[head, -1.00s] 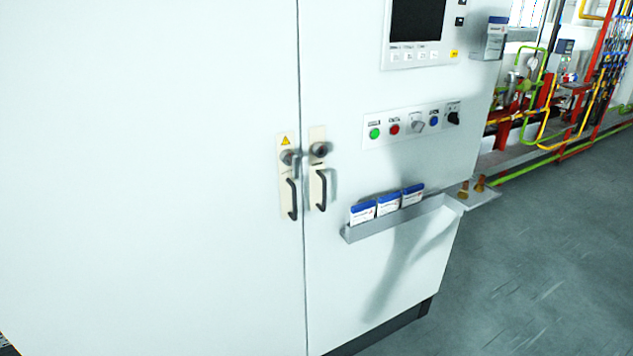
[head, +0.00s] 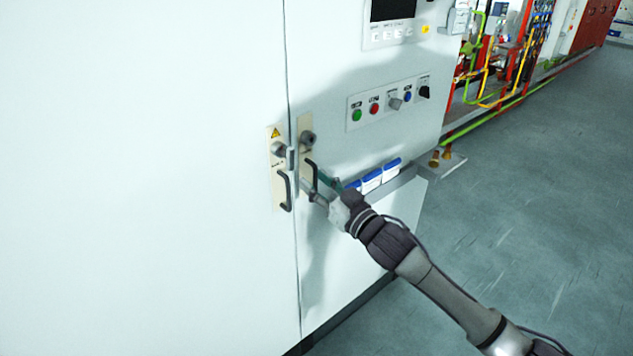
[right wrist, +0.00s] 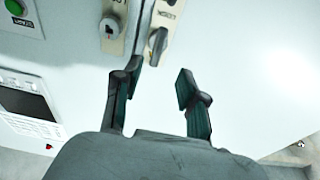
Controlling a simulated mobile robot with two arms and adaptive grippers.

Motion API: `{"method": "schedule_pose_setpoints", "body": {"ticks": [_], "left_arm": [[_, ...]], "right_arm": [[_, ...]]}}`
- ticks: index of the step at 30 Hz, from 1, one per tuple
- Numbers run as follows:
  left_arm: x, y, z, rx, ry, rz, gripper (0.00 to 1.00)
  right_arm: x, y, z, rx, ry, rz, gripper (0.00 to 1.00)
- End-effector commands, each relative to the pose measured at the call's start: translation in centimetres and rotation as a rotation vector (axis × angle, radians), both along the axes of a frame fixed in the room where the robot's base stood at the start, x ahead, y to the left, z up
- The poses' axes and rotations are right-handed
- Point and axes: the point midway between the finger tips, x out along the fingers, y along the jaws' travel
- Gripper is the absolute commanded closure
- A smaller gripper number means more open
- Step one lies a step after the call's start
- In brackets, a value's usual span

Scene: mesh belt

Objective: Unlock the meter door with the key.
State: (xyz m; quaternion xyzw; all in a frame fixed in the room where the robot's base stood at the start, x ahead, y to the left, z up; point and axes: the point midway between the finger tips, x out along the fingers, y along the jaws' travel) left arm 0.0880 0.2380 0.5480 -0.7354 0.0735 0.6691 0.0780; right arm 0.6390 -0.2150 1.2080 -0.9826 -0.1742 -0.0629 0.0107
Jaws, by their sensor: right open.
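The white cabinet has two doors meeting at a vertical seam. The left door's plate (head: 276,170) has a yellow warning triangle, a round grey lock (head: 279,149) and a black handle (head: 286,190). A grey piece sticks out beside that lock; I cannot tell whether it is a key. The right door's plate has another round lock (head: 308,137) and a black handle (head: 312,172). My right gripper (head: 319,190) is at the right handle, below the locks. In the right wrist view its fingers (right wrist: 158,80) are apart and nothing shows between them. My left gripper is out of view.
A row of buttons and switches (head: 388,100) and a screen panel (head: 400,38) are on the right door. A ledge (head: 400,181) with blue-and-white boxes is below them, close to my right arm.

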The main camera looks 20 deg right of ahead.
Motion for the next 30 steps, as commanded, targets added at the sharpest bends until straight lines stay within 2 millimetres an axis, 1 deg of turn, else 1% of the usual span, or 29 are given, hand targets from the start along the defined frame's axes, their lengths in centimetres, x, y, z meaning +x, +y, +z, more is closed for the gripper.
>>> {"method": "schedule_pose_setpoints", "body": {"ticks": [9, 19, 24, 30], "left_arm": [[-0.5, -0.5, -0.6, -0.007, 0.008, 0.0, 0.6], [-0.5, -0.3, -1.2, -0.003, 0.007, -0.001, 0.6], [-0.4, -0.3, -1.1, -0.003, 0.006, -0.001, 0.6], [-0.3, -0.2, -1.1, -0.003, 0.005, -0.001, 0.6]], "right_arm": [[2.5, 0.8, 0.2, -0.001, 0.0, -0.002, 0.58], [5.6, 1.9, 0.6, -0.002, 0.0, -0.003, 0.58], [7.2, 2.5, 0.9, 0.0, 0.002, -0.003, 0.58], [8.5, 3.0, 1.0, -0.001, 0.002, -0.002, 0.58]]}}
